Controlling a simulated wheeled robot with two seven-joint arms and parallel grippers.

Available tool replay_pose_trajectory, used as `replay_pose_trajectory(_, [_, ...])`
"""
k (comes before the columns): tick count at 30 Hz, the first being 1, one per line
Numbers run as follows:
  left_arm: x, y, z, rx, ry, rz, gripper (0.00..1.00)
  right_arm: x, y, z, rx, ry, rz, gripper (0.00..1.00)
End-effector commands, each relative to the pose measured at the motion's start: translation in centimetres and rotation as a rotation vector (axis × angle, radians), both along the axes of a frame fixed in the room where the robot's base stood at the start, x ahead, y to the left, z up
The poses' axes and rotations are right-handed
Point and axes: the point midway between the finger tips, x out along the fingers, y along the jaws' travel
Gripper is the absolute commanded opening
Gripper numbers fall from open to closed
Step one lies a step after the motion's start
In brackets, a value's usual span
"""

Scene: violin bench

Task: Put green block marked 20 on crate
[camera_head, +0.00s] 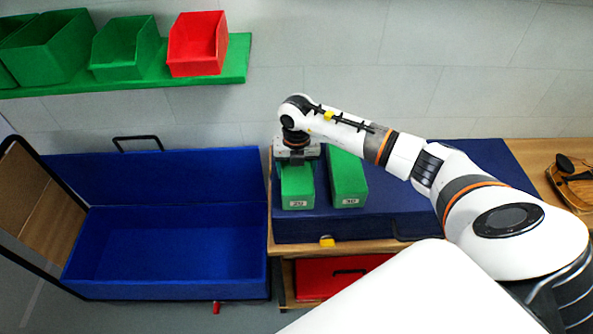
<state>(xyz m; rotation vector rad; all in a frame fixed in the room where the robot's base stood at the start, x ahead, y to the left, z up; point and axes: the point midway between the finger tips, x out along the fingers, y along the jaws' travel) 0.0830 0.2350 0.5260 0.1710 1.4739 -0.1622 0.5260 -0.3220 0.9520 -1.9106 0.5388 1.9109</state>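The green block marked 20 (298,187) lies on a closed dark blue case (390,222) on the bench. A second green block, marked 30 (347,178), lies just to its right, with a narrow gap between them. My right gripper (296,161) points down over the far end of the block marked 20. Its fingers are hidden, so I cannot tell whether they touch or grip the block. A large blue open crate-like box (165,291) stands at the left, and its inside looks empty. My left gripper is out of view.
A green wall shelf (215,76) holds green bins (125,48) and a red bin (197,43). A red box (340,280) sits under the wooden bench (532,155). A violin (574,178) lies at the far right. My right arm spans the case's right side.

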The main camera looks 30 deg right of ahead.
Motion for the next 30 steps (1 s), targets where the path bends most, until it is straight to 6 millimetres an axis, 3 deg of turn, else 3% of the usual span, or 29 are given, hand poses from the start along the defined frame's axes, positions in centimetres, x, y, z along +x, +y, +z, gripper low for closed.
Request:
replay_pose_trajectory(11, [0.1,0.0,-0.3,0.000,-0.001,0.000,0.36,0.1,0.0,0.7,0.000,-0.004,0.000,0.50])
replay_pose_trajectory(24, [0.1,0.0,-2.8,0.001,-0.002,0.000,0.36,0.1,0.0,8.6,0.000,-0.004,0.000,0.50])
replay_pose_trajectory(30, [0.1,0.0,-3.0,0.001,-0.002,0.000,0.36,0.0,0.0,10.0,0.000,-0.001,0.000,0.50])
